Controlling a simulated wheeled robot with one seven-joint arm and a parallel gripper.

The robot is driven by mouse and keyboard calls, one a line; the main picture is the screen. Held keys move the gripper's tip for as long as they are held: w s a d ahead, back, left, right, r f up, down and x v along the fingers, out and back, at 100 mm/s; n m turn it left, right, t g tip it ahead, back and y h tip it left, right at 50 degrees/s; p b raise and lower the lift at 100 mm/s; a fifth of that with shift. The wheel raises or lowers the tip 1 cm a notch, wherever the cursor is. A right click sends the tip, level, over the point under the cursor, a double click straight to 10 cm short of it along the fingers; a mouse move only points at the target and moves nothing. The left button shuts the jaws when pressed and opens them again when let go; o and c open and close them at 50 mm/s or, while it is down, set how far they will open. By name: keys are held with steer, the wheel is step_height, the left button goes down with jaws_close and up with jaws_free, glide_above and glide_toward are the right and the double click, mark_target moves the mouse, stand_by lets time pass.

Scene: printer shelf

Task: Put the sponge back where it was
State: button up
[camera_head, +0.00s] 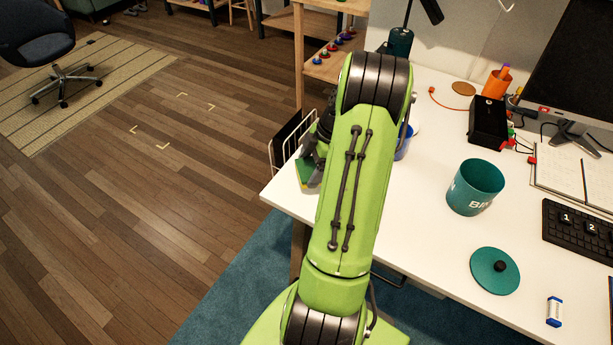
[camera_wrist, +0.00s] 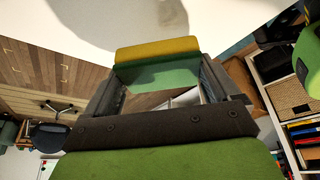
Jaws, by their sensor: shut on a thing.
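The sponge shows in the wrist view as a block with a yellow layer (camera_wrist: 157,49) and a green layer beneath it in the picture. My gripper (camera_wrist: 160,72) is shut on the sponge, with one finger at each end of it. In the head view my gripper (camera_head: 309,160) is at the left edge of the white desk, partly hidden behind my arm. A bit of the sponge (camera_head: 305,172) shows green there, low over or on the desk corner; I cannot tell if it touches the desk.
The desk (camera_head: 430,205) also holds a teal bin (camera_head: 475,188), a teal lid (camera_head: 494,271), a keyboard (camera_head: 580,232) and a black box (camera_head: 488,122). A blue cup (camera_head: 403,142) is partly behind my arm. A white wire rack (camera_head: 287,145) is at the desk's left edge.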

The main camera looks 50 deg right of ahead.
mark_target(314, 167)
step_height(314, 167, down, 3)
steer(key=shift+f+b, duration=0.2)
steer(key=shift+b, duration=0.2)
steer(key=shift+r, duration=0.15)
